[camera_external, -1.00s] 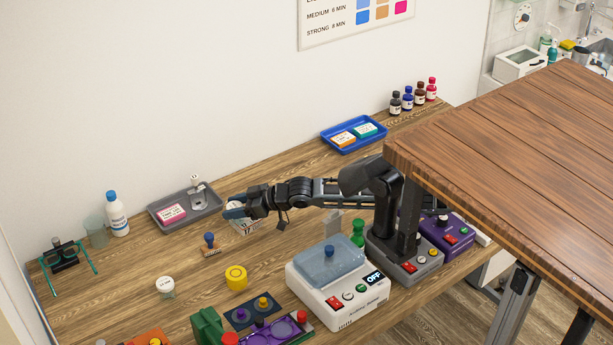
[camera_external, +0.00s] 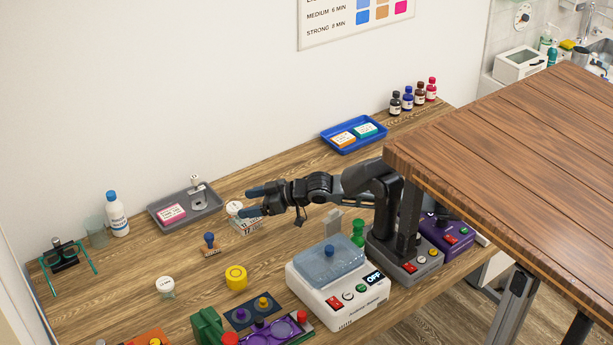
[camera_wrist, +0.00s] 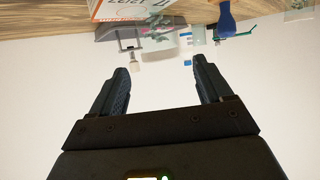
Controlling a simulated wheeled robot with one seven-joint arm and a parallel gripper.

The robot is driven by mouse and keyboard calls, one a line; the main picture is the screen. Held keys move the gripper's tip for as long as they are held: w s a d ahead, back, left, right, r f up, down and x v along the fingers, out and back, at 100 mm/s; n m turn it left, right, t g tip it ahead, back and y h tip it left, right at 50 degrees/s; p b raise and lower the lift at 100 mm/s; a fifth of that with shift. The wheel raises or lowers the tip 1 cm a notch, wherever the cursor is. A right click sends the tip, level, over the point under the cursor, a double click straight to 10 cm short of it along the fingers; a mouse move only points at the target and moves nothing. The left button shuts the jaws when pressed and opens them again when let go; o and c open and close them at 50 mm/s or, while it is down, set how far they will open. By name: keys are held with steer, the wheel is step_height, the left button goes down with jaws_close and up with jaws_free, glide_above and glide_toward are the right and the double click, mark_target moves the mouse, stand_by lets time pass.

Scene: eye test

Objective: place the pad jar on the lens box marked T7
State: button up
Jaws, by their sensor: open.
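In the wrist view, a white box with orange print (camera_wrist: 122,9) is cut off at the top edge; I cannot make out a T7 mark. My gripper (camera_external: 253,201) is open, its fingers spread just right of the jar and above the box. In the wrist view the gap between the fingers (camera_wrist: 160,68) is empty. A second white-lidded jar (camera_external: 166,288) stands apart at the front left.
A grey tray (camera_external: 207,211) with a pink-labelled box is behind left. A blue-handled stamp (camera_external: 210,245) and a yellow round tub (camera_external: 236,278) stand in front. A white machine with a blue lid (camera_external: 338,283) is at front right. Bare bench lies between grey and blue trays (camera_external: 351,150).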

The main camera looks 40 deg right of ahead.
steer(key=v, duration=0.6)
steer(key=shift+s+r+b, duration=0.15)
steer(key=shift+s+b, duration=0.15)
steer(key=shift+b, duration=0.15)
steer(key=shift+w+d, duration=0.1)
steer(key=shift+d, duration=0.1)
